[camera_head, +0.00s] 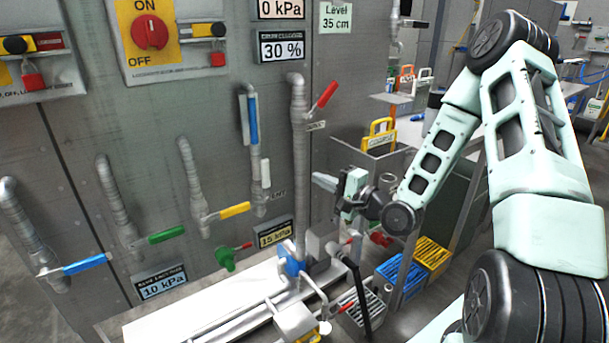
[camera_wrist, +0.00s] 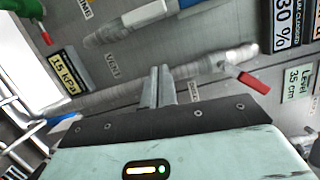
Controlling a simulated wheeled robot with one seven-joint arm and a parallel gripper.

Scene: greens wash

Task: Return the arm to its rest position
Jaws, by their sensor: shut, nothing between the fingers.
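My gripper (camera_head: 326,182) is at the end of my pale green arm, which reaches in from the right in the head view. It is held in the air in front of the grey panel, just right of the vertical pipe with the red-handled valve (camera_head: 325,95). Its fingers point left towards the panel and are together with nothing between them. In the wrist view the closed fingers (camera_wrist: 158,88) stand up at the middle, with the pipe (camera_wrist: 215,62) and the red handle (camera_wrist: 254,83) beyond them. I cannot tell the exact gap to the pipe.
Blue (camera_head: 85,264), green (camera_head: 166,235) and yellow (camera_head: 235,210) valve handles stick out from the panel. A white trough (camera_head: 190,308) with pipework lies below. Blue (camera_head: 398,284) and yellow (camera_head: 432,256) crates stand below my arm. A yellow-handled box (camera_head: 380,135) is behind the gripper.

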